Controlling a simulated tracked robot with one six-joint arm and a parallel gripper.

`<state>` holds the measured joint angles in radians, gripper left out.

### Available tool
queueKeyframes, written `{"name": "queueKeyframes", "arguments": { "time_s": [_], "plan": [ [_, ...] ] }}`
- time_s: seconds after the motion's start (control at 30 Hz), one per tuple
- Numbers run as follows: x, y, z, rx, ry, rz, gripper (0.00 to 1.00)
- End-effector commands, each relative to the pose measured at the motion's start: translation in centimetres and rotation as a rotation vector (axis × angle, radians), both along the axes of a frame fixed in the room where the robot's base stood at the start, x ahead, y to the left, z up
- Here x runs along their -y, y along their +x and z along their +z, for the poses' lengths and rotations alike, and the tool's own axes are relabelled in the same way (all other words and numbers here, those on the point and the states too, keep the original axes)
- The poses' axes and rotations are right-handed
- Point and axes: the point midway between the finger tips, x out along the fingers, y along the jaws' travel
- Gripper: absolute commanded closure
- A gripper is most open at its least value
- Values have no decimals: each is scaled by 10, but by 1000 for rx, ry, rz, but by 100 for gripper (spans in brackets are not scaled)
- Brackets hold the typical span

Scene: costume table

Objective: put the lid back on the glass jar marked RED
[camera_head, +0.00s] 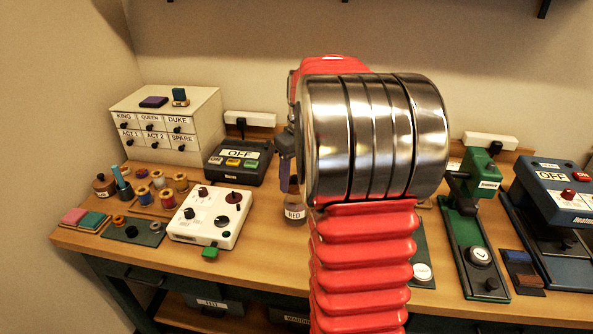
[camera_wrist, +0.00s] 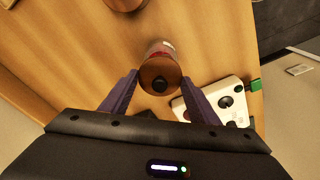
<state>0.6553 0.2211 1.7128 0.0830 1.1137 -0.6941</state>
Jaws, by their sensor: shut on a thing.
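The glass jar marked RED (camera_head: 294,213) stands upright on the table, partly hidden behind my arm in the head view. In the wrist view, its glass side (camera_wrist: 160,48) shows just beyond the lid. The round brown lid with a dark knob (camera_wrist: 161,69) is between the two purple fingers of my gripper (camera_wrist: 160,77), which is shut on it. In the head view, my gripper (camera_head: 286,172) is over the jar, mostly hidden by my arm. The lid is over the jar's mouth; I cannot tell whether they touch.
A white control box (camera_head: 210,216) with knobs stands close to the jar's left. A dark box reading OFF (camera_head: 238,160) is behind it. Thread spools (camera_head: 158,180) and a labelled drawer cabinet (camera_head: 165,120) are farther left. A green press (camera_head: 470,215) stands at the right.

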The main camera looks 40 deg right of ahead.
Motion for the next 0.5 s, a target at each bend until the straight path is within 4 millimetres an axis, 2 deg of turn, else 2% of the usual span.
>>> {"name": "queueKeyframes", "arguments": {
  "time_s": [0.5],
  "plan": [
    [-1, 1, -34, 0, 0, 1, 66]
  ]
}}
